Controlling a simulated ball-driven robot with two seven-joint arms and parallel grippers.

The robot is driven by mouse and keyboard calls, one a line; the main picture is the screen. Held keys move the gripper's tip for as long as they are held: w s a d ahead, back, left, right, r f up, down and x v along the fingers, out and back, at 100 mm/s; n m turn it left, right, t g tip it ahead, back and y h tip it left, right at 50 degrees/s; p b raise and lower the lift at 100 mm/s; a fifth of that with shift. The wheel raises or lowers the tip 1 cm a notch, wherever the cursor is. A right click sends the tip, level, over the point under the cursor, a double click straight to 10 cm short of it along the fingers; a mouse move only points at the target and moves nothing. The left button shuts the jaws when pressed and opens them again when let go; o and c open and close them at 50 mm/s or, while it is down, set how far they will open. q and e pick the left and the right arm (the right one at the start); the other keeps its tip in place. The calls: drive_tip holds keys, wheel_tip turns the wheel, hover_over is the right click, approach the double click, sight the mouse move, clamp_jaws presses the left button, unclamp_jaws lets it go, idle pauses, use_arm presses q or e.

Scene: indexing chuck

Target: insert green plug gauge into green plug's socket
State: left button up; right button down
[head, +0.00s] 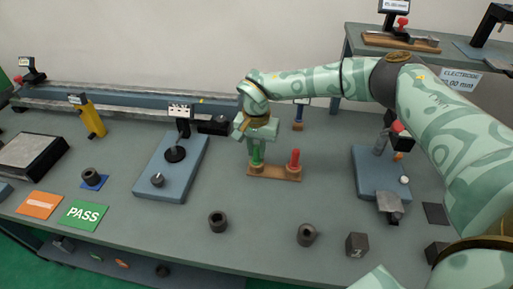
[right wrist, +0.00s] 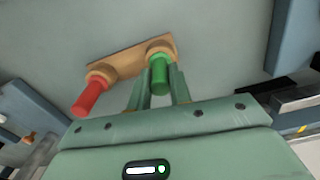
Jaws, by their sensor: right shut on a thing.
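The green plug gauge (head: 257,153) is upright at the left end of a small wooden stand (head: 275,174). My right gripper (head: 258,142) is above it, pointing down, shut on its upper part. In the right wrist view the green plug (right wrist: 160,72) sits between the two fingers of the gripper (right wrist: 161,92). Its far end meets a round wooden collar, the green plug's socket (right wrist: 168,43). How deep it sits there I cannot tell. My left gripper is not in view.
A red plug gauge (head: 294,159) stands at the stand's right end, close to the gripper. A blue-grey gauge stand (head: 184,180) is to the left and another blue fixture (head: 371,165) to the right. Dark bushings (head: 218,221) lie in front, with free table between.

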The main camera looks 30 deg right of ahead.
drive_tip(key=c, duration=1.2)
unclamp_jaws()
